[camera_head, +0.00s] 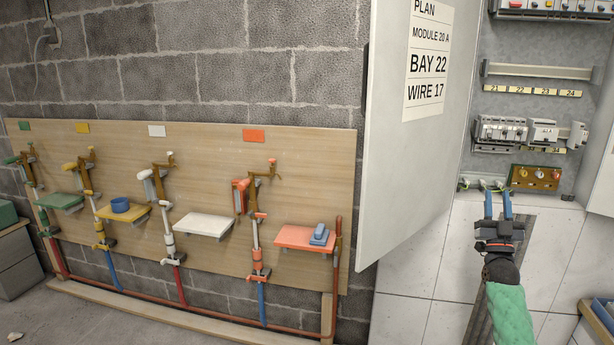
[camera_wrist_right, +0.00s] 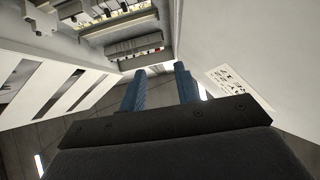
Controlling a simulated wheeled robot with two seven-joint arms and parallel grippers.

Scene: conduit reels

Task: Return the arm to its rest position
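My right gripper (camera_head: 497,194) is in front of the open cabinet, with its arm coming up from the bottom right in a green sleeve (camera_head: 508,312). Its two blue fingers are apart with nothing visible between them. In the head view the fingertips overlap the bottom edge of the cabinet, by some green-yellow wire ends (camera_head: 465,184); I cannot tell whether they touch. In the right wrist view the fingers (camera_wrist_right: 161,72) point up toward the cabinet interior, with an empty gap. My left gripper is in neither view.
The open cabinet door (camera_head: 410,150) with a plan sheet (camera_head: 428,58) stands left of my right arm. The cabinet holds a row of modules (camera_head: 500,130), an empty rail (camera_head: 535,71) and a brown terminal block (camera_head: 535,178). A wooden board (camera_head: 130,165) with coloured shelves stands at left.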

